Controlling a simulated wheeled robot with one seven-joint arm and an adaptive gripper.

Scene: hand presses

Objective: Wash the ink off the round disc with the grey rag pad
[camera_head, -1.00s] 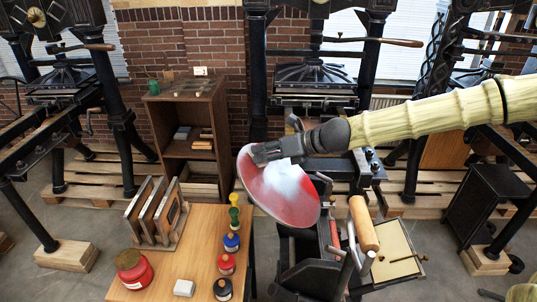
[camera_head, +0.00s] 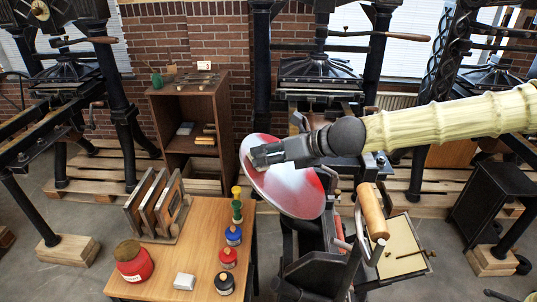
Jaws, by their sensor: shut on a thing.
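The round disc (camera_head: 292,196) is tilted on top of the dark press in the middle. Red ink shows along its lower and right parts, with a pale, whitish patch across its middle. My gripper (camera_head: 265,156) is at the disc's upper left edge, over its face. It is shut on the grey rag pad, which is mostly hidden by the fingers. I cannot tell how firmly the pad touches the disc.
A roller (camera_head: 372,210) stands right of the disc. A shelf (camera_head: 192,130) stands behind.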

